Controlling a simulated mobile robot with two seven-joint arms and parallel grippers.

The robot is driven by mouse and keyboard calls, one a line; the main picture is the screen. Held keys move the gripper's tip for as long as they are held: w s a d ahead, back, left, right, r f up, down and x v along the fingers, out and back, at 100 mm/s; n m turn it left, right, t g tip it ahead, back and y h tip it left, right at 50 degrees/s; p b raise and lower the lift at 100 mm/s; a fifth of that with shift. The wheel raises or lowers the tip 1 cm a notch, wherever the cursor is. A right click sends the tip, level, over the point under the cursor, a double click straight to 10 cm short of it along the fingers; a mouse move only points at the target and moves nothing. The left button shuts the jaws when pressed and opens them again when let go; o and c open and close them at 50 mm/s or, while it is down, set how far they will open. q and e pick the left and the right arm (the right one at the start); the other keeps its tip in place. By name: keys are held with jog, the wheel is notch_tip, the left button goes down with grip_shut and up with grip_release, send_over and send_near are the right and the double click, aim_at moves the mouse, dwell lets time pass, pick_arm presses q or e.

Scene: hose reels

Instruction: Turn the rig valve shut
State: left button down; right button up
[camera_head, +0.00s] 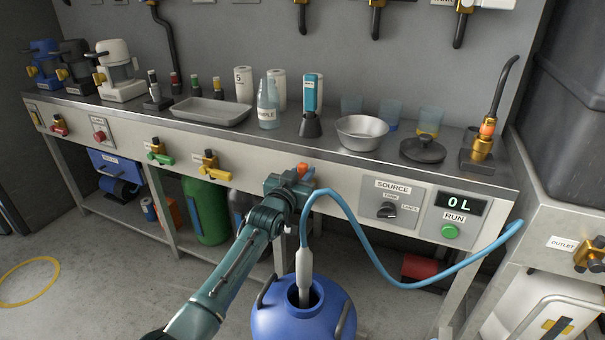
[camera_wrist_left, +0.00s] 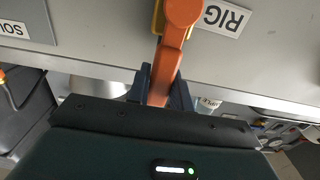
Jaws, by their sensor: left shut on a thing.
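The rig valve has an orange lever (camera_wrist_left: 171,65), seen close up in the left wrist view beside a RIG label (camera_wrist_left: 222,17). In the head view only a bit of orange (camera_head: 303,169) shows past my gripper, on the bench's front panel. My left gripper (camera_wrist_left: 160,88) is shut on the lever, with one finger on each side of it. In the head view the left gripper (camera_head: 293,184) is against the panel and hides most of the valve. My right gripper is in neither view.
A blue hose (camera_head: 385,273) loops close to the right of my gripper, its pale nozzle (camera_head: 304,268) in the mouth of a blue drum (camera_head: 285,325). Yellow (camera_head: 208,161) and green (camera_head: 157,154) valves sit to the left. A display (camera_head: 459,204) reads 0 L.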

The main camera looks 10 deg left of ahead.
pick_arm(q)
jog(key=shift+d, duration=0.1)
jog(key=shift+s+d+m+p, duration=0.1)
jog(key=shift+d+m+p, duration=0.25)
jog(key=shift+m, duration=0.25)
jog(key=shift+s+d+f+m+p, duration=0.15)
jog(key=shift+d+m+p, duration=0.35)
jog(key=shift+m, duration=0.6)
jog(key=shift+s+d+f+m, duration=0.1)
jog(key=shift+d+f+m, duration=0.15)
jog(key=shift+d+m, duration=0.4)
jog(key=shift+s+d+f+m, duration=0.1)
jog(key=shift+d+f+m, duration=0.2)
jog(key=shift+m, duration=0.65)
jog(key=shift+d+b, duration=0.15)
jog(key=shift+b, duration=0.15)
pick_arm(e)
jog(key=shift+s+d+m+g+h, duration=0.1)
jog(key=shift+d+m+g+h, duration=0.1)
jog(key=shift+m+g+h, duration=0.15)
pick_arm(q)
jog(key=shift+m, duration=0.3)
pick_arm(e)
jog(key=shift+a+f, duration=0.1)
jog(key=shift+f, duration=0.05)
pick_arm(q)
jog(key=c, duration=1.2)
grip_release()
jog(key=shift+c, duration=0.2)
